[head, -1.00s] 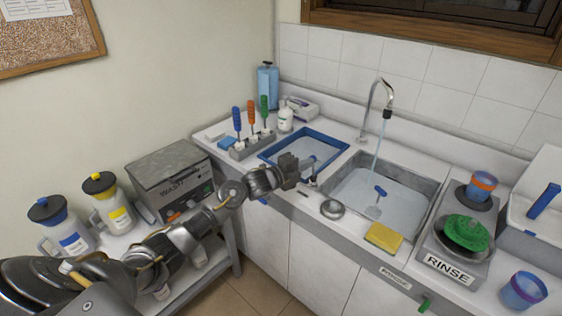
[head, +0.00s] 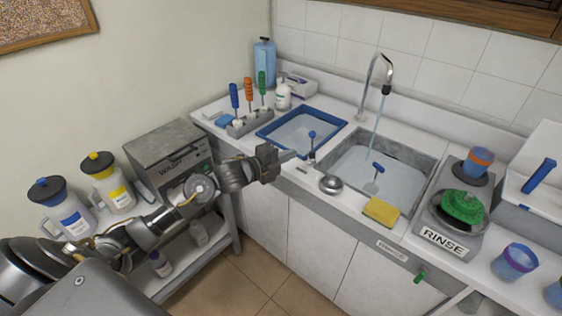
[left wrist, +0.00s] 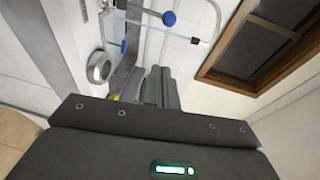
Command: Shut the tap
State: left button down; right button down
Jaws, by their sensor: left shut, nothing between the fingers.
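The tap is a curved chrome spout (head: 375,75) behind the sink, and a thin stream of water (head: 378,125) runs from it into the basin. A small upright lever with a blue ball (head: 311,134) stands on the counter at the sink's left front corner. The blue ball also shows in the left wrist view (left wrist: 168,19). My left gripper (head: 292,155) is shut and empty, just left of and a little below the lever, apart from it. Its fingers show in the left wrist view (left wrist: 160,84). My right gripper is not in view.
The sink (head: 428,165) holds water and a blue-handled tool (head: 378,168). A blue-rimmed tray (head: 285,148) is behind the gripper. A rinse station (head: 446,237) stands at the right.

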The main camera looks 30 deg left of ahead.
pick_arm(q)
jog(key=v, duration=0.2)
jog(key=shift+s+r, duration=0.1)
jog(key=shift+s, duration=0.2)
jog(key=shift+a, duration=0.1)
